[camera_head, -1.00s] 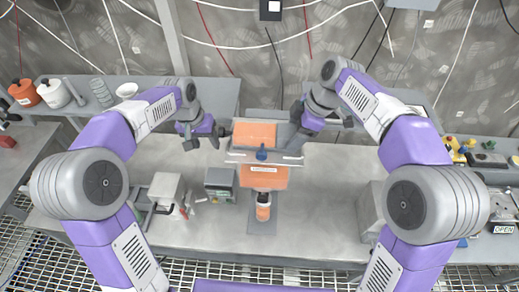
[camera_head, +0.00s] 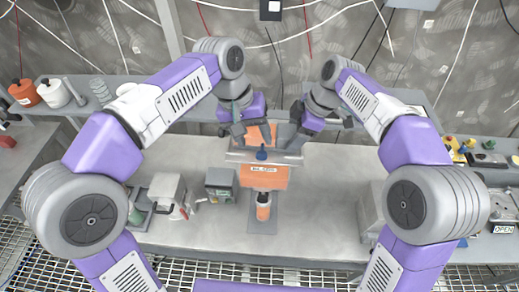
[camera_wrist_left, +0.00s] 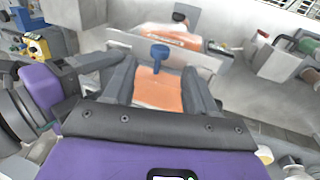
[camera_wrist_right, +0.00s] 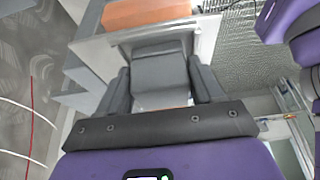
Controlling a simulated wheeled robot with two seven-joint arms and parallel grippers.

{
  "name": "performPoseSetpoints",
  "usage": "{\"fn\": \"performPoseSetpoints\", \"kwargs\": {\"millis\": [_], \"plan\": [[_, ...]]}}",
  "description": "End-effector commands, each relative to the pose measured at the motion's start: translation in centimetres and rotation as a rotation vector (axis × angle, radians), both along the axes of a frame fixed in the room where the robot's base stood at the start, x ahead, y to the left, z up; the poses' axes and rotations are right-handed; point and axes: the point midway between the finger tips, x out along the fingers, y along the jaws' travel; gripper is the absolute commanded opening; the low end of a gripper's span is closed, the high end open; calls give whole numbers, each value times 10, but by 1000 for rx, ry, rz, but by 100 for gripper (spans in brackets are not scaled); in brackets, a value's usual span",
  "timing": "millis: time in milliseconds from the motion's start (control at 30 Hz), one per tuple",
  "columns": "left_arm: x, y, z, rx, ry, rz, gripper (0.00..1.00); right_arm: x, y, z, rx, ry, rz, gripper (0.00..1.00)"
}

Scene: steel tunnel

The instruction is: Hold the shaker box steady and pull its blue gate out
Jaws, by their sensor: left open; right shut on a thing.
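The shaker box (camera_head: 264,176) has an orange front with a white label and a pale grey plate across it. Its orange part also shows between my left fingers in the left wrist view (camera_wrist_left: 158,92). A blue knob (camera_head: 262,154), the only blue part I see on it, stands at the grey plate; in the left wrist view the knob (camera_wrist_left: 160,52) lies just beyond the fingertips. My left gripper (camera_head: 248,133) is open over the back of the box, not touching the knob. My right gripper (camera_wrist_right: 160,75) is shut on a grey block (camera_wrist_right: 160,68) at the box's side.
A small orange bottle (camera_head: 263,208) with a dark cap stands in front of the box. A green-grey box (camera_head: 220,184) and a white machine (camera_head: 165,190) stand to the left. The bench to the right (camera_head: 325,200) is clear.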

Motion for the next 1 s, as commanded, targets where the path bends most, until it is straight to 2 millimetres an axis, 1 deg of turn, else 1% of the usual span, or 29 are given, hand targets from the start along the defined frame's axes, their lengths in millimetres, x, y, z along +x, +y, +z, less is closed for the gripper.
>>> {"fn": "performPoseSetpoints", "kwargs": {"millis": [33,100,200,300,467,700,733,767,1000], "plan": [[-1,-3,-11,2,4,0,56,0,0,-1,-1,1,-2,30],[0,-6,-24,2,4,0,56,0,0,-1,-1,1,-2,30],[0,-10,-39,2,3,-1,56,0,0,-1,-1,1,-2,30],[0,-13,-49,1,2,-1,56,0,0,-1,-1,1,-2,30],[0,-15,-57,0,0,0,56,0,0,-1,-1,0,-2,30],[0,-15,-58,0,-1,0,56,1,0,-1,-1,-1,-1,30],[0,-15,-58,0,-1,0,55,1,0,-1,-1,-1,-1,30],[0,-15,-58,0,-1,0,50,1,0,-1,-1,-1,-1,30],[0,-15,-57,0,-1,0,14,1,0,-1,-1,-1,-1,30]]}}
